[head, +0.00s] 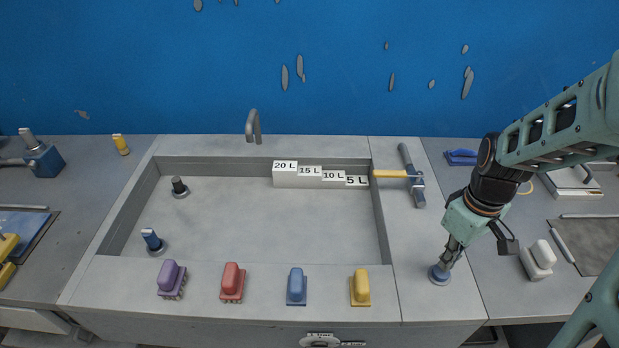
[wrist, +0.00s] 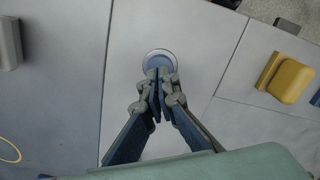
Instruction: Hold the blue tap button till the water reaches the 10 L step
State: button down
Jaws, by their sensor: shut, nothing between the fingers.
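The blue tap button (head: 440,275) is a round disc set in the grey counter to the right of the basin. In the wrist view the blue tap button (wrist: 158,57) shows a pale ring around a blue centre. My gripper (head: 444,266) is shut and empty, pointing down with its fingertips at the button; in the wrist view the tips (wrist: 160,73) overlap its near part. I cannot tell how far it is pressed. The step block (head: 286,180) stands at the basin's back right, with labels 20 L, 15 L, 10 L and 5 L all visible. A clear water surface cannot be made out.
The basin (head: 240,215) has a grey tap (head: 253,126) behind it; no stream shows. A hammer (head: 412,175) lies on the right rim. Several coloured brushes line the front rim, including a yellow one (head: 361,287).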

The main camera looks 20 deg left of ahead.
jog(key=shift+f, duration=0.25)
jog(key=shift+f+b, duration=0.85)
jog(key=shift+f, duration=0.1)
dwell(6.8)
